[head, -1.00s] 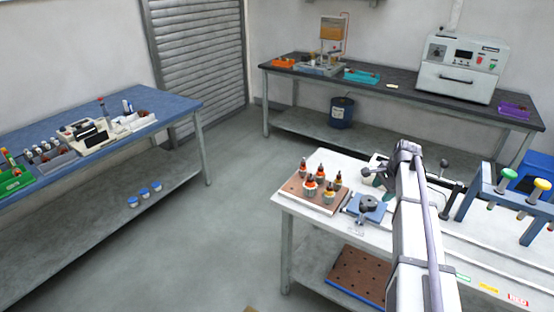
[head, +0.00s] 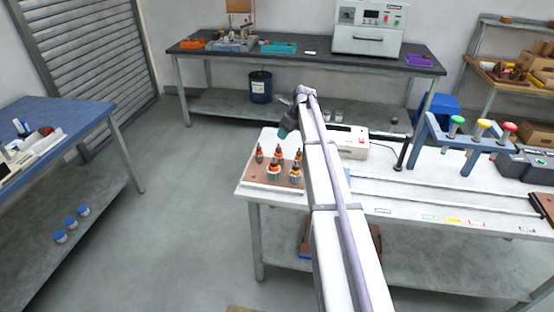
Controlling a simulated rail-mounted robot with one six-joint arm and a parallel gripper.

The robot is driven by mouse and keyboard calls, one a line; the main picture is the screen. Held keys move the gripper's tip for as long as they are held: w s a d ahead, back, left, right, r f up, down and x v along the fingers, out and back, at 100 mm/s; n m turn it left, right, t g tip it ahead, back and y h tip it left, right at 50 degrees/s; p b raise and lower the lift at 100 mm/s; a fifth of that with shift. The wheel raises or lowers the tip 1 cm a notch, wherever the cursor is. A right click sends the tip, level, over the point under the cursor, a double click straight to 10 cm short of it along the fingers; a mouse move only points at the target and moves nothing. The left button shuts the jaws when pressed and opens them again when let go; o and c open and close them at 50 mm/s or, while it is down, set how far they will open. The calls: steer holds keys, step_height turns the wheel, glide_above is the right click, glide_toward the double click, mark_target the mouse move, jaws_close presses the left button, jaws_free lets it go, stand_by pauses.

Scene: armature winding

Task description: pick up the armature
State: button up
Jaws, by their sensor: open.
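Several armatures (head: 274,172) with orange-brown tops and pale lower parts stand upright on a brown board (head: 257,180) at the left end of the white table. My gripper (head: 286,132) hangs from the end of my arm, just above and behind the armatures in the picture. It is open, small and dark, with no armature seen between its fingers. A gap shows between it and the armature tops. My arm hides part of the table just right of the board.
A pale device (head: 350,142) and a blue stand with green, yellow and red knobs (head: 480,132) are on the white table (head: 420,190) to the right. A dark bench (head: 300,50) stands behind. Open floor lies left, before a blue bench (head: 60,130).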

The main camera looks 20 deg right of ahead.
mark_target(279, 147)
steer(key=b+x, duration=0.3)
steer(key=x, duration=0.1)
steer(key=shift+d+f, duration=0.15)
steer(key=shift+f, duration=0.15)
steer(key=shift+w+f+b, duration=0.15)
steer(key=shift+f+b, duration=0.15)
steer(key=shift+b, duration=0.05)
steer(key=shift+r, duration=0.15)
steer(key=b+x, duration=0.4)
steer(key=x, duration=0.1)
steer(key=shift+b, duration=0.4)
steer(key=shift+r, duration=0.1)
steer(key=shift+c, duration=0.2)
jaws_close()
